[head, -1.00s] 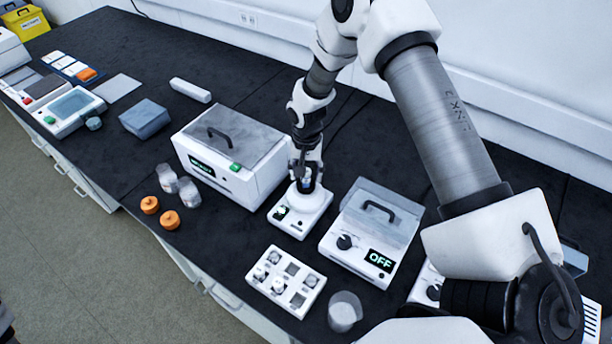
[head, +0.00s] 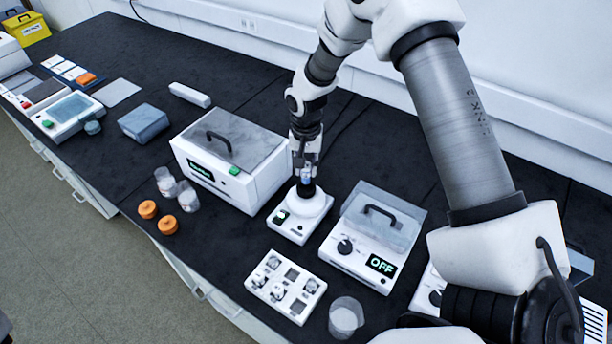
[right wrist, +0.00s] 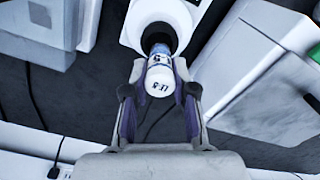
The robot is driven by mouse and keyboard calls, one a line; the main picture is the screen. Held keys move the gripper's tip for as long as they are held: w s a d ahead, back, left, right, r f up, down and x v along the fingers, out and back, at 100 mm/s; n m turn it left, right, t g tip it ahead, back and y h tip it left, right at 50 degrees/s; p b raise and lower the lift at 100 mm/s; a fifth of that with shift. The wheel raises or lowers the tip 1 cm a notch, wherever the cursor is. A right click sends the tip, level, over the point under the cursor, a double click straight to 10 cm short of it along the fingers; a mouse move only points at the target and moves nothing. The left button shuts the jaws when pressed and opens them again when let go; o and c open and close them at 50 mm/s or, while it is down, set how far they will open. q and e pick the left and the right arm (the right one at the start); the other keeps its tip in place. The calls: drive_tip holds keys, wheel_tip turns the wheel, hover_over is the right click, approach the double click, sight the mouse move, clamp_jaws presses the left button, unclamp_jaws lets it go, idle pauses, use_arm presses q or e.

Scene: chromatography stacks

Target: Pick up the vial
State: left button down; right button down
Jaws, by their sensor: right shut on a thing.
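The vial (right wrist: 161,78) has a white cap with dark lettering and a blue band. In the right wrist view it sits between the two fingers of my right gripper (right wrist: 160,100), which is shut on it. In the head view my right gripper (head: 305,172) is directly above the white vortex mixer (head: 301,216), with the vial's blue part (head: 306,180) just over the mixer's black cup (head: 306,190). I cannot tell whether the vial's lower end is clear of the cup. My left gripper is not in view.
A white lidded box (head: 228,160) stands close on the left of the mixer, and a device reading OFF (head: 375,238) on the right. A white vial rack (head: 286,286) and a clear beaker (head: 345,318) are in front. Orange caps (head: 148,209) lie near the edge.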

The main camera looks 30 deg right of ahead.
drive_tip(key=s+a+r+b, duration=0.25)
drive_tip(key=s+a, duration=0.55)
drive_tip(key=s, duration=0.6)
drive_tip(key=r+p, duration=0.4)
drive_tip(key=r, duration=0.1)
drive_tip(key=shift+w+a+p, duration=0.15)
drive_tip(key=shift+a+p, duration=0.05)
drive_tip(key=shift+p, duration=0.1)
drive_tip(key=shift+f, duration=0.1)
